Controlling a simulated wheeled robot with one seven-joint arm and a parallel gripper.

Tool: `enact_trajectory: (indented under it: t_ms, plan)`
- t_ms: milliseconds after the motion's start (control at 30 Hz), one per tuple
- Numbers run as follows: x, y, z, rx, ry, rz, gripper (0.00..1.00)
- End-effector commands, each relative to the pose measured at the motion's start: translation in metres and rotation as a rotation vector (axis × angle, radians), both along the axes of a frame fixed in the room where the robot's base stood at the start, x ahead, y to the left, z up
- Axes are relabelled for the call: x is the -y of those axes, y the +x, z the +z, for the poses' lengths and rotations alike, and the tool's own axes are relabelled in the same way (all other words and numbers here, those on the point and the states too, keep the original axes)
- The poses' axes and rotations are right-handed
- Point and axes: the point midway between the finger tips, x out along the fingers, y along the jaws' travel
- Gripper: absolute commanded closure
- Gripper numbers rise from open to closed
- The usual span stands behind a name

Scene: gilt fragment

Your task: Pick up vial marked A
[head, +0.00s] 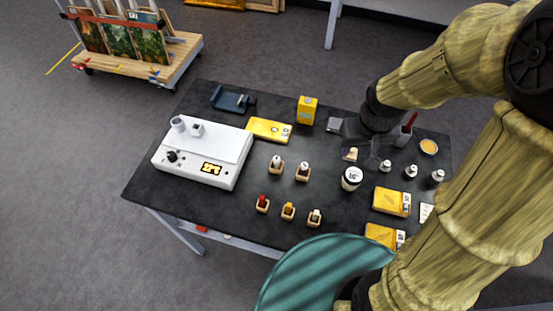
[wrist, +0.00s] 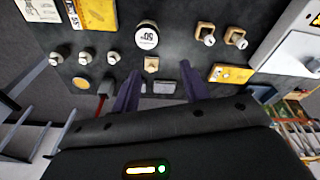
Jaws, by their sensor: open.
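Two small white-topped vials stand in wooden holders, the left one (head: 277,162) and the right one (head: 303,171), in the middle of the black table. The wrist view shows two such vials, one (wrist: 208,38) beside the other (wrist: 237,40), at upper right. I cannot read a letter A on any of them.
Nearby stand a white jar (head: 351,179), several capped bottles (head: 411,171) and yellow packets (head: 391,202). Red (head: 263,203), yellow (head: 288,210) and pale (head: 315,217) items sit in holders at the front. A white device (head: 205,158) fills the left; a yellow box (head: 307,110) stands behind.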

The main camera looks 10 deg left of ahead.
Motion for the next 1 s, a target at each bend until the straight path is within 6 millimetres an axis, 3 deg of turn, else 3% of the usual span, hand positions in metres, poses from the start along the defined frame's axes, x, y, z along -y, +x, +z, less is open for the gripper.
enact_trajectory:
  t_ms: [33, 200, 300, 400, 533, 867, 1000]
  plan:
    - [-0.025, 0.011, 0.012, -0.023, -0.01, 0.091, 0.55]
    - [-0.113, 0.034, 0.019, -0.095, -0.043, 0.388, 0.55]
    - [-0.158, 0.036, 0.018, -0.127, -0.056, 0.526, 0.55]
    - [-0.188, 0.034, 0.015, -0.146, -0.065, 0.614, 0.55]
    - [-0.202, 0.031, 0.012, -0.154, -0.069, 0.656, 0.55]
    - [-0.202, 0.03, 0.008, -0.153, -0.07, 0.658, 0.55]
    - [-0.201, 0.031, -0.006, -0.157, -0.07, 0.655, 0.55]
